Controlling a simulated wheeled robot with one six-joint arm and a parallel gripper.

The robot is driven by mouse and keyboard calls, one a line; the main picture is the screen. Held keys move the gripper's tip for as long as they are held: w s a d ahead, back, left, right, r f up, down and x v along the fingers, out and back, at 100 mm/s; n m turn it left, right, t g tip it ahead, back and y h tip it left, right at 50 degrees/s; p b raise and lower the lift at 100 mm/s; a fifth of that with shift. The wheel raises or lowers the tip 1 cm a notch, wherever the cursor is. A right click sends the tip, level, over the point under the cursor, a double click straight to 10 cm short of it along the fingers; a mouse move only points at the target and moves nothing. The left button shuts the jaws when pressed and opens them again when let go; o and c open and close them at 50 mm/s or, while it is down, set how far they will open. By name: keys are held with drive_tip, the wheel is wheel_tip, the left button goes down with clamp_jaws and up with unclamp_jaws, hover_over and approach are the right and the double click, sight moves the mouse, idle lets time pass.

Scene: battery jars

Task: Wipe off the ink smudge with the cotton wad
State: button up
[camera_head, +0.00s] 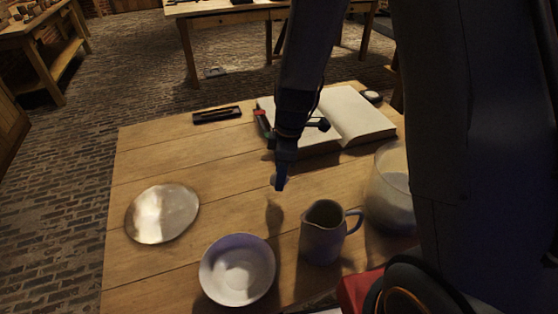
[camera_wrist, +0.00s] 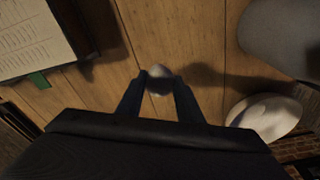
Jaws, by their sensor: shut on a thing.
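My gripper (camera_head: 279,183) points down over the middle of the wooden table, apart from the tabletop. In the wrist view my gripper (camera_wrist: 159,82) is shut on a small, round, greyish-white thing, which looks like the cotton wad (camera_wrist: 160,72). Its shape is mostly hidden by the fingers in the head view. A dark patch on the boards below the gripper looks like its shadow. I cannot make out the ink smudge for certain in either view.
A shiny round plate (camera_head: 162,213) lies left, a white bowl (camera_head: 237,270) in front, and a grey jug (camera_head: 323,232) front right. A glass jar (camera_head: 389,187) stands right. An open book (camera_head: 355,113) and dark pen tray (camera_head: 217,115) lie behind. Boards between plate and gripper are clear.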

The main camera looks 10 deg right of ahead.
drive_tip(key=shift+r+p, duration=1.05)
drive_tip(key=shift+r, duration=0.7)
